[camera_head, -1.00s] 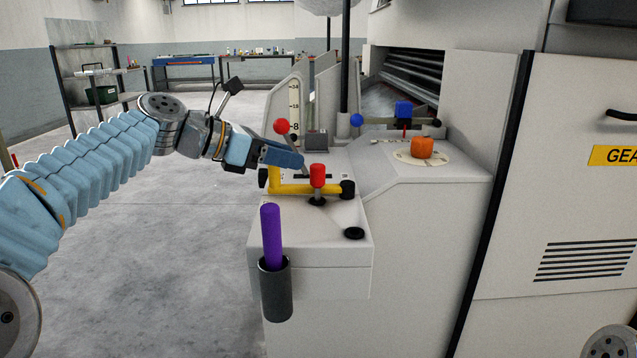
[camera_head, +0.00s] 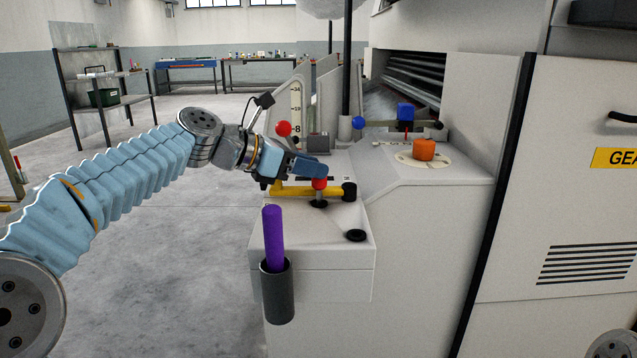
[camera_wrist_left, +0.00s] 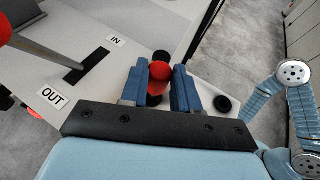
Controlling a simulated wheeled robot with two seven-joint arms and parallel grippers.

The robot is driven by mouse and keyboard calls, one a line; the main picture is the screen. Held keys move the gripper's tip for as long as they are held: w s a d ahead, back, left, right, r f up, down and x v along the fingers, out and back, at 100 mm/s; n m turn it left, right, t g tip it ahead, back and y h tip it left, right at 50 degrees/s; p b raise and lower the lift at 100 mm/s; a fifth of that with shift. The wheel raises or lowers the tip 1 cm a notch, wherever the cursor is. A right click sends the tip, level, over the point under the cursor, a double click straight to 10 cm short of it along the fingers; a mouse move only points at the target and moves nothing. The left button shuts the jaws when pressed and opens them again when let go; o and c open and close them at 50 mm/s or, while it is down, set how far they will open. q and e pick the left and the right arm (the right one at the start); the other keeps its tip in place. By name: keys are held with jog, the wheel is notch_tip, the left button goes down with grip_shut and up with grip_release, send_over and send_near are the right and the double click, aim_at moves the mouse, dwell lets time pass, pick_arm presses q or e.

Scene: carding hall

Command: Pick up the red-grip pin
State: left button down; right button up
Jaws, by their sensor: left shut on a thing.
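The red-grip pin (camera_head: 319,185) stands upright at the yellow bar (camera_head: 290,190) on the low console in the head view. Its foot is at a black round socket. My left gripper (camera_head: 318,175) is around the red grip from above and behind, shut on it, and hides its top. In the left wrist view the red grip (camera_wrist_left: 158,72) shows between the two blue fingers. My right gripper is not in view.
A red-ball lever (camera_head: 284,129) stands close behind my left gripper. A purple rod (camera_head: 272,236) rises from a dark cup (camera_head: 278,295) at the console's front. Open floor lies left.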

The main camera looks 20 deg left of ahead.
pick_arm(q)
jog(key=s+a+r+p, duration=0.3)
jog(key=s+a+r, duration=0.6)
jog(key=r, duration=0.4)
jog(key=shift+s+a, duration=0.4)
jog(key=shift+s, duration=0.15)
notch_tip(320, 180, up, 8)
jog(key=p, duration=0.2)
dwell(0.7)
